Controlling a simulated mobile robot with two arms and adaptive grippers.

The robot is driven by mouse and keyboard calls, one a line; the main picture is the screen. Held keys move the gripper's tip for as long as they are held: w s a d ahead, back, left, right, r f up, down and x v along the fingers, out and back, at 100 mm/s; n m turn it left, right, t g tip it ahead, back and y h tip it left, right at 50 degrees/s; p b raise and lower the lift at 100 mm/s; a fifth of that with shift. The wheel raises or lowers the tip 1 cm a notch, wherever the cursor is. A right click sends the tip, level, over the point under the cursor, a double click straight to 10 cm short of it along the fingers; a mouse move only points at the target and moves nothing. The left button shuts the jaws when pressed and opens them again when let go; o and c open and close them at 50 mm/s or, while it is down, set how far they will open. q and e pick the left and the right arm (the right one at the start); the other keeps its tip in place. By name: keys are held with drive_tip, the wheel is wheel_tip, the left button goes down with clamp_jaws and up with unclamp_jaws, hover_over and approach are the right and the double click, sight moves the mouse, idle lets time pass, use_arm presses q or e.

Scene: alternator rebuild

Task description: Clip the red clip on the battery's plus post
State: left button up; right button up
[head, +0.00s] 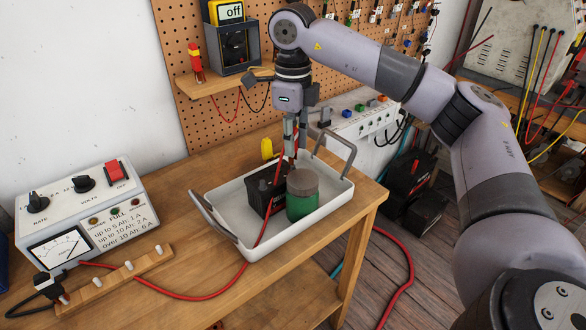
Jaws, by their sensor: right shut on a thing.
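The black battery (264,192) stands in a white tray (229,233) on the wooden bench, partly behind a green jar (303,205). My right gripper (291,152) points down over the back of the tray, shut on the red clip (296,139), of which only a little red shows between the fingers. The clip's red lead (264,228) runs down past the battery and over the tray's front rim. The gripper is just above and behind the battery's right end. I cannot make out the plus post or whether the clip touches it. My left gripper is out of view.
A charger (90,215) stands at the left, with a wooden peg rail (118,279) and a black clip (48,284) before it. The tray's raised handles (337,146) flank the battery. A yellow object (267,149) is behind it. The bench front is mostly clear.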

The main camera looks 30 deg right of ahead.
drive_tip(key=shift+f, duration=0.15)
drive_tip(key=shift+f+b, duration=0.75)
drive_tip(key=shift+f, duration=0.3)
drive_tip(key=o, duration=0.9)
wheel_tip(320, 180, up, 9)
drive_tip(key=p, duration=0.7)
drive_tip(key=shift+f, duration=0.2)
